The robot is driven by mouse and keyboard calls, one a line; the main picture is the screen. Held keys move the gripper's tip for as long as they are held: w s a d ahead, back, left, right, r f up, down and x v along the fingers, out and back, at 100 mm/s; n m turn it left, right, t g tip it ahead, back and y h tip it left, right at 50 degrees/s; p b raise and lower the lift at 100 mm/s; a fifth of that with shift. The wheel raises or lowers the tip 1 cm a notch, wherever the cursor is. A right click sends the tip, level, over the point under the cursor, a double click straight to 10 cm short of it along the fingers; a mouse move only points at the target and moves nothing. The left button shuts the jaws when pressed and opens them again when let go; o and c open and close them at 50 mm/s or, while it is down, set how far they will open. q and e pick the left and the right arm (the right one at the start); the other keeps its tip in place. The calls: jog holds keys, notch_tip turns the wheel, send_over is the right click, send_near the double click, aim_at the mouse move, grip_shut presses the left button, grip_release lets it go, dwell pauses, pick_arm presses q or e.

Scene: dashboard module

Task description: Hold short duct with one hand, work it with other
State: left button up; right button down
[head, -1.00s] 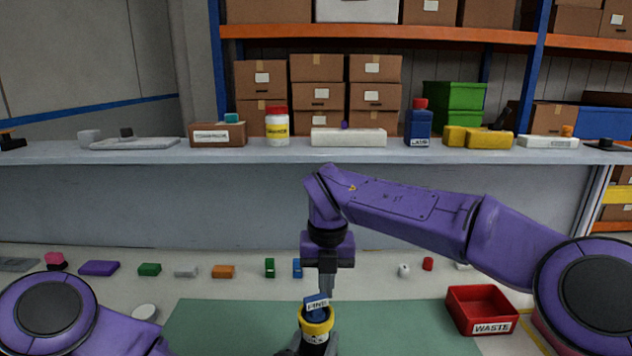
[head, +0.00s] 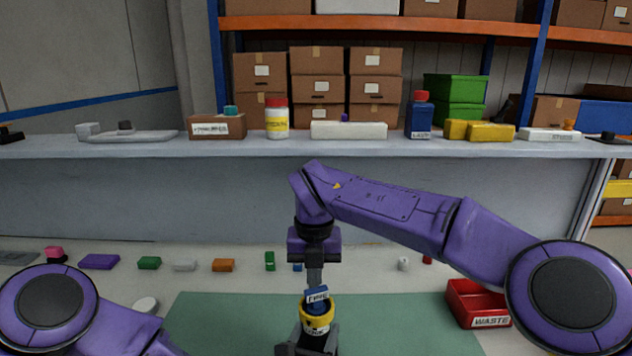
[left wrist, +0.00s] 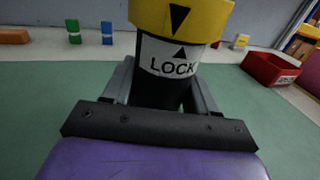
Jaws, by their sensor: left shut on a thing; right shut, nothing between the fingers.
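The short duct (head: 317,315) has a yellow collar and a blue top piece (head: 317,297) with a white label. In the left wrist view the yellow collar (left wrist: 182,18) carries a black arrow above a white band (left wrist: 172,60) marked LOCK with its own arrow; the two arrows are nearly in line. My left gripper (head: 312,343) is shut around the lower, dark part of the duct and holds it upright over the green mat. My right gripper (head: 315,280) points down just above the blue top, shut and empty; whether its tip touches the top I cannot tell.
A red WASTE bin (head: 478,304) stands at the right of the green mat (head: 400,320). Several small coloured blocks (head: 223,265) lie in a row behind the mat. A grey shelf (head: 300,147) with bottles and boxes runs across behind.

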jog(key=shift+s+a, duration=0.2)
jog(key=shift+a, duration=0.4)
notch_tip(320, 180, up, 6)
jog(key=shift+w, duration=0.4)
pick_arm(q)
jog(key=o, duration=1.5)
